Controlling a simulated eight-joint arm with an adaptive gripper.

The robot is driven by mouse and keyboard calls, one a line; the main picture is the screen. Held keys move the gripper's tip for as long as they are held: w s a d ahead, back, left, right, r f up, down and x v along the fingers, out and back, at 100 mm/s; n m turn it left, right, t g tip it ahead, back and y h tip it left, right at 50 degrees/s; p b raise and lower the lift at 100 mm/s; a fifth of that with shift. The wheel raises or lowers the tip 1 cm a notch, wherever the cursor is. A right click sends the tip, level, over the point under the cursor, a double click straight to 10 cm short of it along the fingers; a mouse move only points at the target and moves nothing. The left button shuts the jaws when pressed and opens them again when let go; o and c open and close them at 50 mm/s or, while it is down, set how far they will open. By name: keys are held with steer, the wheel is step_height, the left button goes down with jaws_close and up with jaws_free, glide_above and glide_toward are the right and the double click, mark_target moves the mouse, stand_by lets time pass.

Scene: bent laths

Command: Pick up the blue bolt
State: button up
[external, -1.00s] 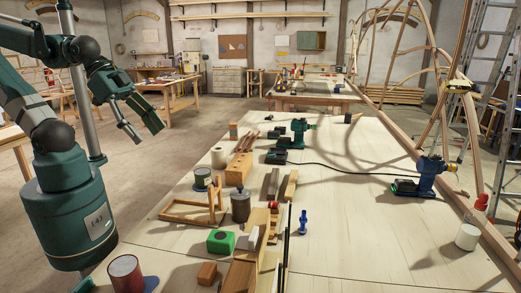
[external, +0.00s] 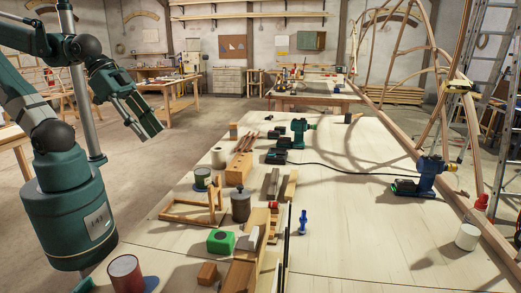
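The blue bolt (external: 303,222) stands upright on the pale workbench (external: 360,240), just right of a dark upright strip and a wooden block. My gripper (external: 146,130) hangs in the air at the upper left, beyond the bench's left edge and far from the bolt. Its fingers point down and to the right. They are seen nearly edge-on and partly overlap; they look apart, with nothing between them.
Left of the bolt are wooden blocks (external: 246,270), a green box (external: 221,241), a dark canister (external: 240,206), a wooden frame (external: 190,213) and a red can (external: 125,273). The bench right of the bolt is mostly clear.

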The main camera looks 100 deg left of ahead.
steer(key=w+r+n+g, duration=0.2)
steer(key=w+r+n, duration=0.2)
steer(key=w, duration=0.9)
steer(key=n+g+p, duration=0.3)
steer(key=n+g, duration=0.2)
steer(key=n, duration=0.7)
glide_above(304, 211)
steer(key=f, duration=2.1)
steer(key=shift+s+d+f, duration=0.1)
steer(key=shift+s+f, duration=0.2)
steer(key=shift+f, duration=0.05)
steer(key=shift+w+f, duration=0.35)
steer(key=shift+f, duration=0.3)
steer(key=shift+f, duration=0.15)
steer(key=shift+f, duration=1.15)
steer(key=shift+f, duration=0.1)
